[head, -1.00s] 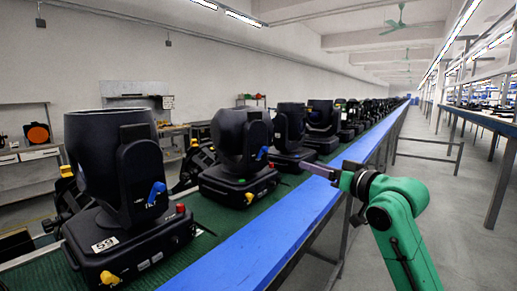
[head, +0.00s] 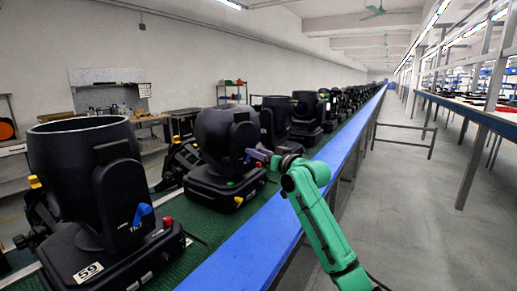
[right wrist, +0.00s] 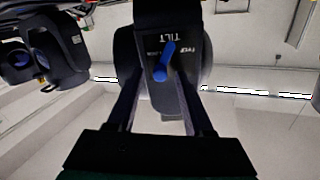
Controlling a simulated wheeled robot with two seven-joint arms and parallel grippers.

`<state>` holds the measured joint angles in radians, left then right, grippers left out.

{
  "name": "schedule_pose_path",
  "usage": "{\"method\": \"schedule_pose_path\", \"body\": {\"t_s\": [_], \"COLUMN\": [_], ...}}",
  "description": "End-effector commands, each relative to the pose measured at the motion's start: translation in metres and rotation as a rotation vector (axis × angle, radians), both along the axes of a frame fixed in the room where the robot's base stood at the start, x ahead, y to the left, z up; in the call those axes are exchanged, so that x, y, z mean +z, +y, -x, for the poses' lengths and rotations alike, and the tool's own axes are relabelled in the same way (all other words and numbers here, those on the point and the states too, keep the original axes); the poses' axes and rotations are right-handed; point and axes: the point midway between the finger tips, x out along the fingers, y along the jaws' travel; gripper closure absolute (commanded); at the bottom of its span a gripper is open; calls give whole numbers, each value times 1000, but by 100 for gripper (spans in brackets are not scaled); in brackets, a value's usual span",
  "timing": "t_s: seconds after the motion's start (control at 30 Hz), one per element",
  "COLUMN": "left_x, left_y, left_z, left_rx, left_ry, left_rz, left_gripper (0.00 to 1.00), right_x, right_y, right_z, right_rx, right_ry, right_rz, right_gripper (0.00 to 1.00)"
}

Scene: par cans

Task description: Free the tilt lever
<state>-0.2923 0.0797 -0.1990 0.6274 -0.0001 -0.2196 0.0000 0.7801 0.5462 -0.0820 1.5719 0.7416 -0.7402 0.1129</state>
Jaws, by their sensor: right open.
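The blue tilt lever (right wrist: 164,62) sits on the black yoke arm of a moving-head lamp (head: 222,139), under an upside-down "TILT" label in the right wrist view. It lies slanted there. In the head view, my right gripper (head: 255,154) is at the side of this lamp, the second in the row, and mostly hides the lever. In the right wrist view, my right gripper (right wrist: 161,80) is open, with one finger on each side of the lever and a gap to both. I cannot tell how deep the fingertips reach. My left gripper is out of view.
A nearer lamp (head: 82,165) with its own blue tilt lever (head: 142,212) and a "59" label stands at left. More lamps line the green conveyor (head: 190,228) behind. A blue rail (head: 262,238) edges the conveyor. The aisle floor (head: 410,190) at right is clear.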

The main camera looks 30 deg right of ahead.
Motion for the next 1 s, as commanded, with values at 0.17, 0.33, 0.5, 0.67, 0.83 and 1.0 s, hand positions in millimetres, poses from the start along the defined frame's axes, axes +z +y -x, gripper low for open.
{"method": "schedule_pose_path", "body": {"t_s": [0.17, 0.33, 0.5, 0.67, 0.83, 1.0], "left_x": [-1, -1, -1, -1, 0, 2], "left_y": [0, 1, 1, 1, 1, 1], "left_z": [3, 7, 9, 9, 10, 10], "left_rx": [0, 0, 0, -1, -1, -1], "left_ry": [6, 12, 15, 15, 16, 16], "left_rz": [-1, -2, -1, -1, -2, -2], "left_gripper": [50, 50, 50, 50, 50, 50], "right_x": [-1, -1, -1, 0, 1, 2], "right_y": [0, 0, 0, 0, 1, 4], "right_z": [-1, -1, -1, 0, 0, 0], "right_rx": [0, 0, -1, -1, -2, -1], "right_ry": [0, 0, 0, -1, -10, -27], "right_rz": [1, 0, 0, 12, 60, 155], "right_gripper": [48, 94, 100, 100, 100, 100]}}
